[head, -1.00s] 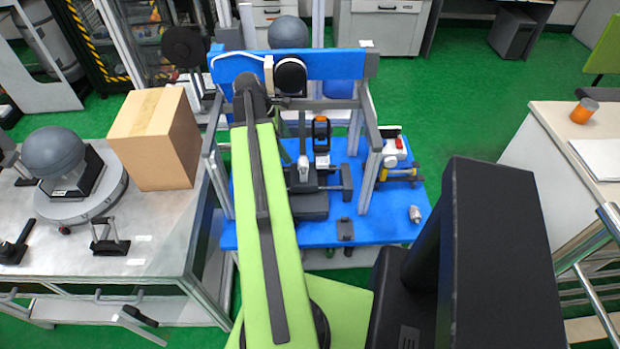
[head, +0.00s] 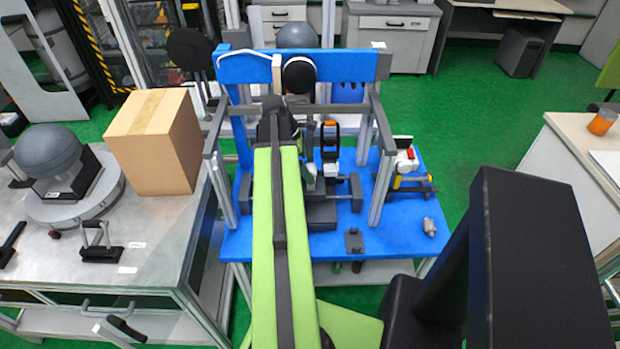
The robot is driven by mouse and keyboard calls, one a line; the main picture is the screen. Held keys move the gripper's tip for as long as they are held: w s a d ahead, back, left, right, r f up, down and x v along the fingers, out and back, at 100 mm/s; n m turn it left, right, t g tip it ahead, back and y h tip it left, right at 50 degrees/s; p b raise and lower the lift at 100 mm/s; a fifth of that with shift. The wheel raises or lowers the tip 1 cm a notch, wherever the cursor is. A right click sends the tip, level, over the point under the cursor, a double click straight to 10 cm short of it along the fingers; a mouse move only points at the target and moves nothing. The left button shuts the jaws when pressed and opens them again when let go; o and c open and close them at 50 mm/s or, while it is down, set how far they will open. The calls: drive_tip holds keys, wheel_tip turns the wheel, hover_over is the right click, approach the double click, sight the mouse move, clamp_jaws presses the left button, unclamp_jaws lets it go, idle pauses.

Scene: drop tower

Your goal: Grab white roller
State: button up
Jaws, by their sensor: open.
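Several pale pieces lie on the blue table (head: 290,246), and I cannot tell for sure which is the white roller. A small pale grey-white cylinder (head: 430,227) lies alone near the table's right front corner. A white piece (head: 331,171) sits on the dark fixture, in front of an orange-and-black part. A white-and-red piece (head: 405,161) stands at the back right. My gripper (head: 309,174) is open and mostly hidden behind my green arm, beside the dark fixture. It appears apart from the small cylinder; its contact with the fixture is unclear.
A grey frame with a blue crossbar (head: 347,66) stands over the table, its posts close around my arm. A yellow-handled tool (head: 400,183) lies at right. A cardboard box (head: 153,150) and grey dome (head: 50,150) stand on the left bench.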

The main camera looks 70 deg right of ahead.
drive_tip(key=shift+f, duration=0.1)
drive_tip(key=c, duration=1.6)
drive_tip(key=shift+p, duration=0.35)
